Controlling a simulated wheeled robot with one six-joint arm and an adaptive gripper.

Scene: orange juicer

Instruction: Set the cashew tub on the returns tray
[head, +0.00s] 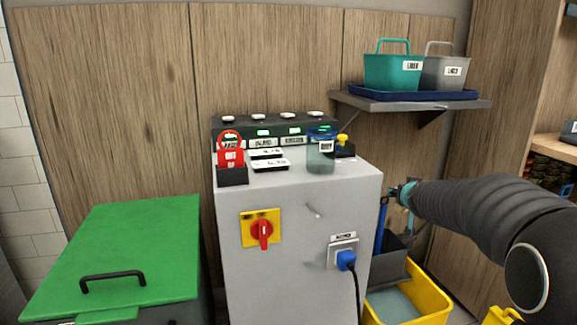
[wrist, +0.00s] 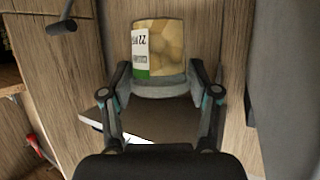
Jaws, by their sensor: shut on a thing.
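My gripper (head: 407,191) is at the right of the grey cabinet in the head view. In the wrist view, my gripper (wrist: 162,78) is shut on the cashew tub (wrist: 172,48), a clear tub with tan contents and a white and green label. The tub stands between the two fingers, with its lower part partly hidden by the gripper. I cannot make it out in the head view. A dark blue tray (head: 366,93) lies on the wall shelf; no label shows that it is the returns tray.
A teal basket (head: 393,72) and a grey basket (head: 445,73) stand on the blue tray. The grey cabinet (head: 290,215) carries a blue-lidded jar (head: 321,155) and red lock tags (head: 230,155). A yellow bin (head: 432,300) stands below my arm. A green lid (head: 130,240) is at left.

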